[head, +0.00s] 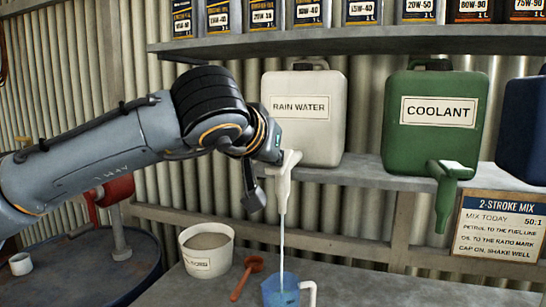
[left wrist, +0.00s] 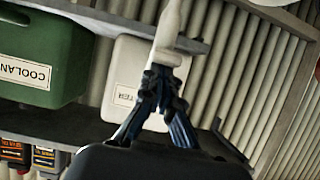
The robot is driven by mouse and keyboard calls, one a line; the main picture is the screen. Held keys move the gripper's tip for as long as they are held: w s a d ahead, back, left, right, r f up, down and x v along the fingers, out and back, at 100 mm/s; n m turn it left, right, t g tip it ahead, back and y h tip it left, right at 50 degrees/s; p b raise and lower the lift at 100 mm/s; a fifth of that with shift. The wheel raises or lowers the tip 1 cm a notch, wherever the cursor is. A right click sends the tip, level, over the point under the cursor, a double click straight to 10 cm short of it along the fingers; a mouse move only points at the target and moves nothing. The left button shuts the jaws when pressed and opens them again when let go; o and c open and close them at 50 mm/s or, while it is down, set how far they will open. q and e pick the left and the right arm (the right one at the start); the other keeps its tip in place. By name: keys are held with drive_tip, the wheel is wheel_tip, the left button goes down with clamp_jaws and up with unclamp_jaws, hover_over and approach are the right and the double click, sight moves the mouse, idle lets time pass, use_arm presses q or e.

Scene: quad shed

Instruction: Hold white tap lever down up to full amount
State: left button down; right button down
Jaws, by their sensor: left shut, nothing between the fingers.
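The white rain water container (head: 302,115) stands on the shelf, with its white tap (head: 282,190) hanging over the front edge. A thin pale stream (head: 283,240) runs from the spout down into a blue jug (head: 281,290) on the bench. My left gripper (head: 268,158) is at the top of the tap, by the lever; its fingers are partly hidden there. In the left wrist view my left gripper (left wrist: 162,78) is shut with nothing between its fingers, its tips against or very near the white tap (left wrist: 172,28). My right gripper is out of view.
A green coolant container (head: 436,130) with its own tap stands to the right, then a dark blue one (head: 524,125). A white tub (head: 206,250) and a red-orange scoop (head: 246,275) are on the bench left of the jug. Oil cans line the upper shelf (head: 350,40).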

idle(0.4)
use_arm(q)
drive_tip(key=shift+r+p, duration=0.65)
drive_tip(key=shift+r, duration=0.15)
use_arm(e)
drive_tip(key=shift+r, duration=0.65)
